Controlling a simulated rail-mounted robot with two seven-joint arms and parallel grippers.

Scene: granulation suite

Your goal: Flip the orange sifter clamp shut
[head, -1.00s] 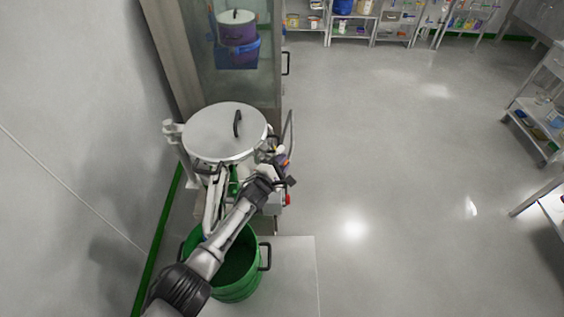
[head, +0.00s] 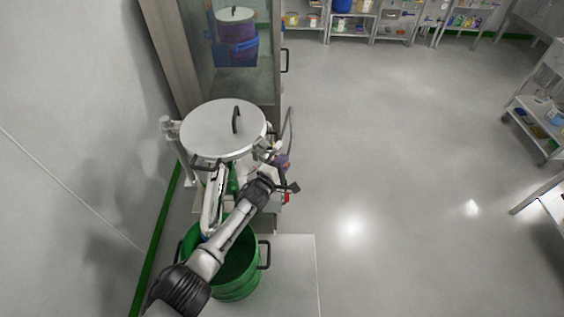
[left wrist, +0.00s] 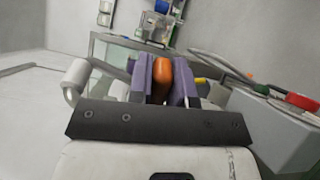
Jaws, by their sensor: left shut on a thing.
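The sifter's round pale lid (head: 212,128) with a dark handle is at left centre in the head view. My left gripper (head: 282,160) is at the lid's right front edge. In the left wrist view its purple fingers (left wrist: 160,80) stand on both sides of the orange clamp (left wrist: 162,78), shut on it. The clamp's lower end is hidden behind the dark gripper bar. In the head view the clamp is too small and covered to make out. My right gripper is not in view.
A green bin (head: 236,270) with dark handles stands below my left arm.

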